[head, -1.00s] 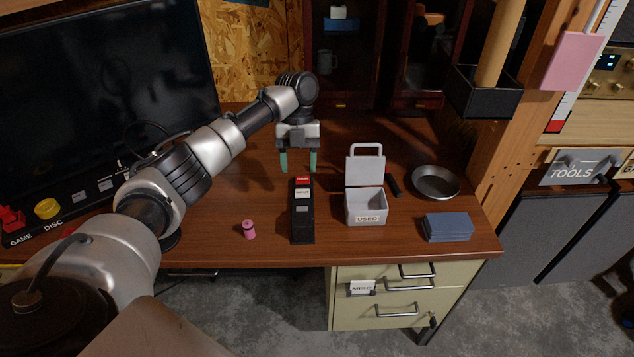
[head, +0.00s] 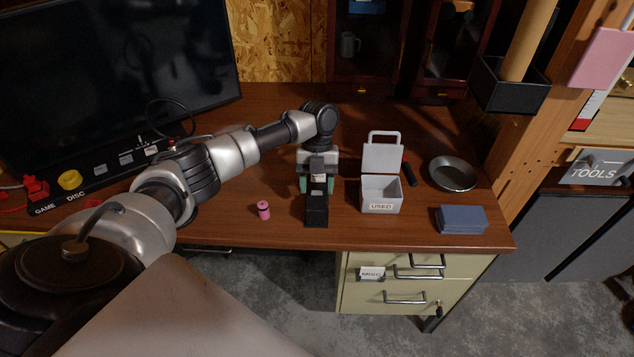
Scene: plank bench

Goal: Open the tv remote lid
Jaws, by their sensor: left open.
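The TV remote (head: 316,211) is a long black block lying on the bench, its near end toward the front edge. My left gripper (head: 316,187) is over the remote's far part, open, with one green finger at each side of it. I cannot tell whether the fingers touch it. The gripper covers the remote's far end and its red part, so I cannot see how the lid stands. My right gripper is not in view.
Right of the remote stands a grey box marked USED (head: 381,195), its lid up. Farther right are a metal bowl (head: 453,174) and a blue block (head: 461,219). A pink spool (head: 263,210) stands to the left. A TV (head: 110,85) fills the back left.

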